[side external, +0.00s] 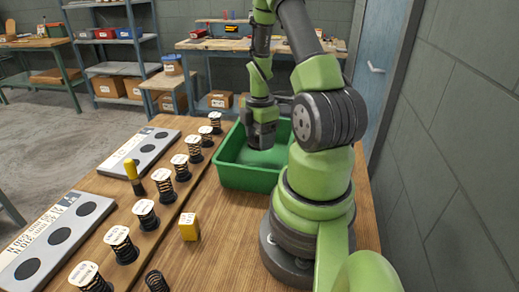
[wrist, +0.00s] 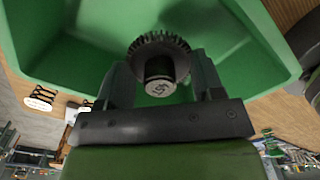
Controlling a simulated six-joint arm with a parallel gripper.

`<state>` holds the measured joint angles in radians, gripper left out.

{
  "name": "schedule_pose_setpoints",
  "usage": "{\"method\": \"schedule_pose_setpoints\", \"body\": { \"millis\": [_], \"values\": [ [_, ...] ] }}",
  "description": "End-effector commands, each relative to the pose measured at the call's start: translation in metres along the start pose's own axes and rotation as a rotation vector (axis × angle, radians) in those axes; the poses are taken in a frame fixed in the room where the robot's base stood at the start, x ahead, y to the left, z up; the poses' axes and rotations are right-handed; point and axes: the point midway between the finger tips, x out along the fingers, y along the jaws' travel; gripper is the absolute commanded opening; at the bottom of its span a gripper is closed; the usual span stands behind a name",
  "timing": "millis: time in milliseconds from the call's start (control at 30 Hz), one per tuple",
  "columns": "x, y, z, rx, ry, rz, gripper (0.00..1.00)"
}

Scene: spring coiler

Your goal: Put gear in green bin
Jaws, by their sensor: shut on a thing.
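The gear (wrist: 160,58) is dark and toothed, with a round hub that faces the wrist camera. My gripper (wrist: 160,78) is shut on it, one finger on each side. The green bin (wrist: 60,50) fills most of the wrist view behind the gear. In the side view the green bin (side external: 247,179) stands on the wooden table, left of my arm's base. My gripper (side external: 262,140) points down over the bin's opening there. The gear is not clear in the side view. I cannot tell its exact height above the bin floor.
Several labelled black springs (side external: 145,212) stand in a row left of the bin. A yellow block (side external: 189,227) and a yellow-handled tool (side external: 132,175) are nearby. Grey plates with dark round recesses (side external: 60,235) lie along the table's left side.

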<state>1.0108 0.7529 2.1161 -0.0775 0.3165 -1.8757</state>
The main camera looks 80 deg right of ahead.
Motion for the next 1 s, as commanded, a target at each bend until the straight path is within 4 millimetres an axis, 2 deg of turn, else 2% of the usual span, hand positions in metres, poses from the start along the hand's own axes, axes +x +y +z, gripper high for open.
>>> {"method": "schedule_pose_setpoints", "body": {
  "millis": [433, 867, 900, 1000],
  "values": [
    [0.054, 0.000, -0.001, -0.003, 0.000, -0.001, 0.27],
    [0.061, 0.001, -0.001, -0.002, -0.001, 0.001, 0.27],
    [0.062, 0.000, -0.001, -0.002, 0.000, 0.001, 0.64],
    [0.061, 0.001, -0.001, -0.002, -0.001, 0.002, 0.87]
  ]
}}
